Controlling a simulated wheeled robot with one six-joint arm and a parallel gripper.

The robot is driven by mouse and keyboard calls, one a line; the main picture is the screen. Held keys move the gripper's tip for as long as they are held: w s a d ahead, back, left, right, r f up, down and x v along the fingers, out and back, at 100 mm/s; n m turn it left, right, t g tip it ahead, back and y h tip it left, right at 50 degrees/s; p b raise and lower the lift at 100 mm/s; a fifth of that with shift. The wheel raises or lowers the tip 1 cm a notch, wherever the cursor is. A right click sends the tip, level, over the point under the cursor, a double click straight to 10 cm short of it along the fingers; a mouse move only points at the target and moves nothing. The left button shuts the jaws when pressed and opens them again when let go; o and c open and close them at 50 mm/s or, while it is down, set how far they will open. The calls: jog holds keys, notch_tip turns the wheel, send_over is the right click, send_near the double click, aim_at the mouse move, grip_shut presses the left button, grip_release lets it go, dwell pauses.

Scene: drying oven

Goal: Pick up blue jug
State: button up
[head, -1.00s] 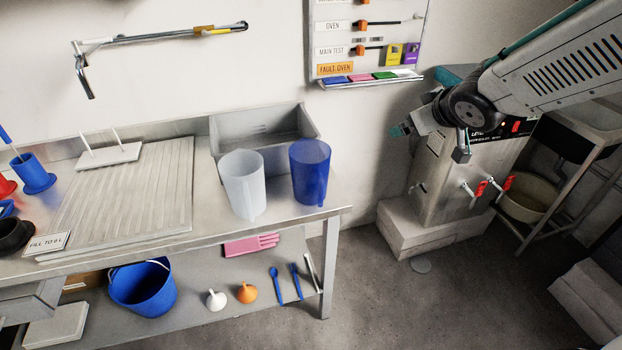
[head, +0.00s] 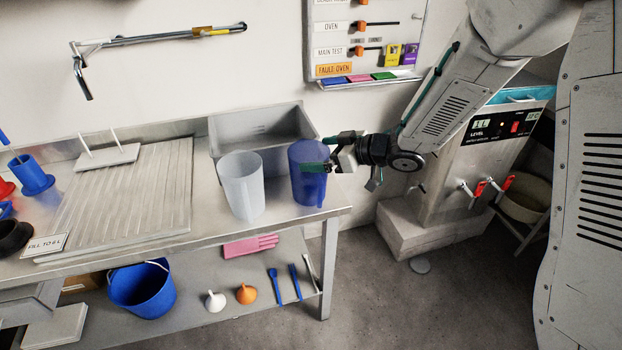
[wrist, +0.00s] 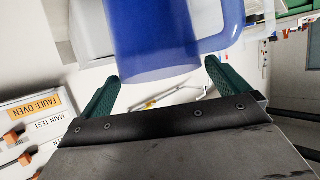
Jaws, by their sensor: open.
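The blue jug (head: 308,178) stands upright near the right end of the metal bench, beside a translucent white jug (head: 242,186). My gripper (head: 322,169) is at the jug's right side, with a finger overlapping it in the head view. In the wrist view the blue jug (wrist: 152,35) lies ahead of and between the two green fingers of my gripper (wrist: 160,88), its handle to the right. The fingers are spread apart and not closed on it. I cannot tell whether a finger touches the jug.
A grey bin (head: 262,132) stands behind the jugs. A ribbed drainboard (head: 130,200) fills the bench's middle. A blue bucket (head: 143,287) sits on the shelf below. A steel water bath (head: 455,175) with red-handled taps stands to the right of the bench.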

aim_at(312, 154)
jog(key=x, duration=0.3)
jog(key=shift+f, duration=0.1)
jog(key=c, duration=1)
jog(key=shift+o, duration=0.2)
